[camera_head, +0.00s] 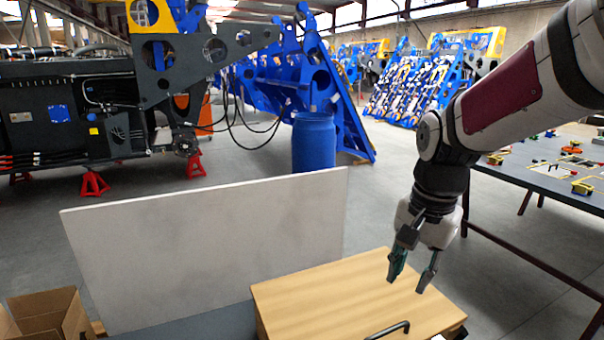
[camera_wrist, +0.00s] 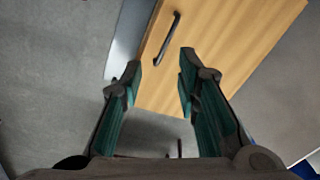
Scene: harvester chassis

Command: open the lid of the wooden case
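The wooden case (camera_head: 345,295) is light brown and stands at the bottom middle of the head view, with its lid shut. A dark bar handle (camera_head: 388,330) sits on the lid near its front edge, at the bottom of the picture. My gripper (camera_head: 407,282) is open and empty above the right part of the lid, with its fingers pointing down. In the wrist view the gripper (camera_wrist: 160,72) shows its two teal-padded fingers spread apart. The lid (camera_wrist: 225,45) and the handle (camera_wrist: 168,38) lie beyond the fingertips, and nothing is between them.
A pale upright panel (camera_head: 210,250) stands behind the case. An open cardboard box (camera_head: 45,318) is at the lower left. A dark table (camera_head: 545,170) with small parts stands at the right. A blue barrel (camera_head: 313,143) and machinery are farther back.

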